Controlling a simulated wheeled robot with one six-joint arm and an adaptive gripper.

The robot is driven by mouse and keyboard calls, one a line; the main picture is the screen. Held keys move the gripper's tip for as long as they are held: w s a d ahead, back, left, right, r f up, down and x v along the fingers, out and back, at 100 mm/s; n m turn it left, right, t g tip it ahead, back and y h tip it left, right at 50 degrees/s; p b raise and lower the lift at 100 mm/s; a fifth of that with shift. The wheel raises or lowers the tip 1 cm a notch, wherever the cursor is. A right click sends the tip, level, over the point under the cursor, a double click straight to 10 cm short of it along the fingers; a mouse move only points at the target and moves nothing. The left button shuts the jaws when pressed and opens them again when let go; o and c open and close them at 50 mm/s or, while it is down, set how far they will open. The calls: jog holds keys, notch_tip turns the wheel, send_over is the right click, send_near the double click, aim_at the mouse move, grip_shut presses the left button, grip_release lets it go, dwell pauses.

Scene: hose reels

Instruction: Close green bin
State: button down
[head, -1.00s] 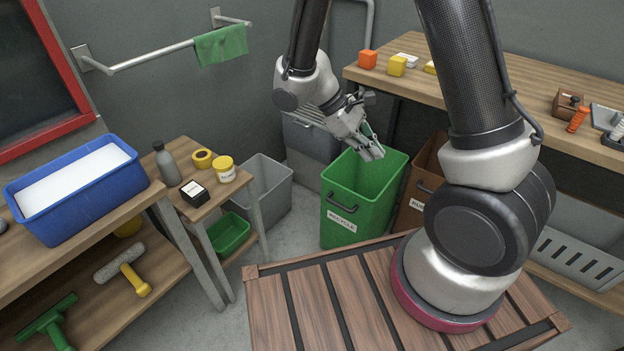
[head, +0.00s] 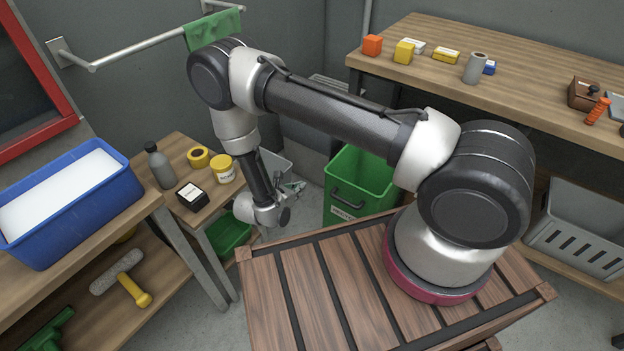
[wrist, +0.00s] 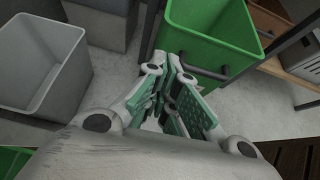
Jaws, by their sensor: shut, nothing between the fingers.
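The green bin (head: 363,174) stands on the floor beyond my slatted wooden deck, its top open. A dark handle (head: 347,196) is on its front, above a white label that is partly hidden. My arm hides the bin's right part in the head view. In the wrist view the green bin (wrist: 213,45) is at the top, with its handle (wrist: 205,68) close behind the fingertips in the picture. My gripper (head: 298,188) is left of the bin in the head view, shut and empty. In the wrist view my gripper (wrist: 174,68) points toward the bin's front; contact cannot be told.
A grey bin (wrist: 45,65) stands left of the green bin. A small side table (head: 185,222) with a bottle and jars is at the left, with a small green tub (head: 228,232) below. A workbench (head: 470,95) stands behind the green bin. Grey floor shows between the bins.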

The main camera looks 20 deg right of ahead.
send_near(324, 176)
notch_tip(324, 176, down, 3)
jog(key=w+d, duration=0.2)
jog(key=d, duration=0.1)
jog(key=shift+w+d+r, duration=0.15)
jog(key=shift+w+r, duration=0.05)
jog(key=shift+w, duration=0.05)
jog(key=shift+w+d, duration=0.25)
jog(key=shift+d, duration=0.05)
